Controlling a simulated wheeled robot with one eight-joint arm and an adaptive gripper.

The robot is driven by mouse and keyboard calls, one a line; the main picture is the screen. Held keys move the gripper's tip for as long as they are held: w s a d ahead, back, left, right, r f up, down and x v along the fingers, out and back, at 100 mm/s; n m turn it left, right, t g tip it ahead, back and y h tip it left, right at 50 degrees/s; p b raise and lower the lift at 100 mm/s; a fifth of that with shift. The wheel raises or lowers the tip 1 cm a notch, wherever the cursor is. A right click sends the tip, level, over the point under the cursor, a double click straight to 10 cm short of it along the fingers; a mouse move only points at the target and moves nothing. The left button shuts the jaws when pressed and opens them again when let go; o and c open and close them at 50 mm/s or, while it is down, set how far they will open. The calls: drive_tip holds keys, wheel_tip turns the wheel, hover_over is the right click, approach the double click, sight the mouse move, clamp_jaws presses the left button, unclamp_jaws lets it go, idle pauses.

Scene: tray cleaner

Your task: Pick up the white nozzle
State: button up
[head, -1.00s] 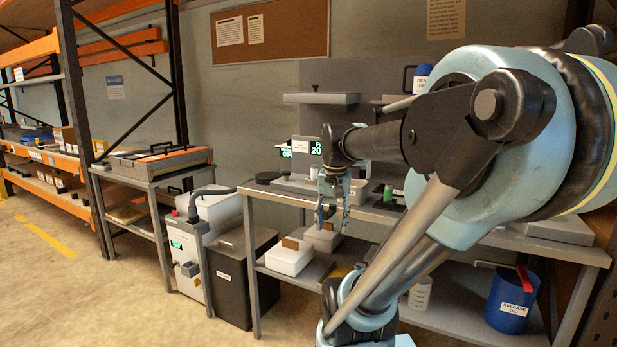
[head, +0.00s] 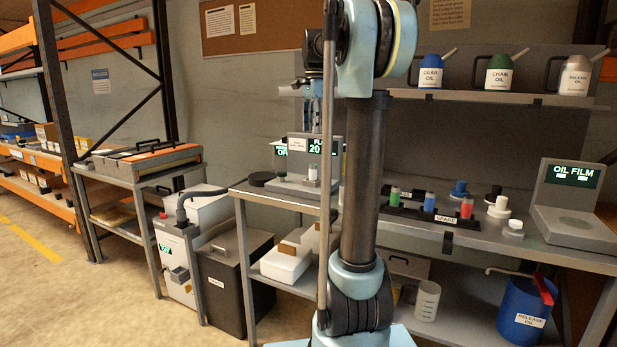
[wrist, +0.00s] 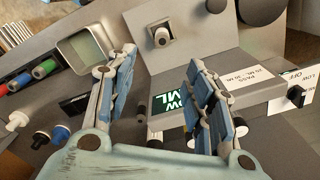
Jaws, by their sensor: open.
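A white nozzle (head: 499,207) with a wide base stands on the bench at the right in the head view, beside a blue nozzle (head: 460,188) and a dark nozzle (head: 493,193). In the wrist view, a white piece (wrist: 18,119) that looks like this nozzle is at the lower left, near dark and blue pieces. My gripper (wrist: 162,60) is open and empty, facing the flow station (wrist: 225,92), left of and apart from the nozzle. In the head view my arm partly hides it.
A small white cap (head: 514,228) is in front of the white nozzle. The oil film device (head: 570,205) is to the right. A shelf with labelled oil cans (head: 499,75) hangs above.

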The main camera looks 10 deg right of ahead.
hover_over(314, 170)
drive_tip(key=w, duration=0.2)
drive_tip(key=f, duration=1.1)
drive_tip(key=shift+w+a, duration=0.1)
drive_tip(key=shift+a, duration=0.1)
drive_tip(key=shift+s+d+f, duration=0.1)
drive_tip(key=shift+s+f, duration=0.05)
drive_tip(key=shift+f, duration=1.4)
drive_tip(key=shift+s+d+f, duration=0.1)
drive_tip(key=shift+s+f, duration=0.05)
drive_tip(key=shift+f, duration=1.35)
clamp_jaws()
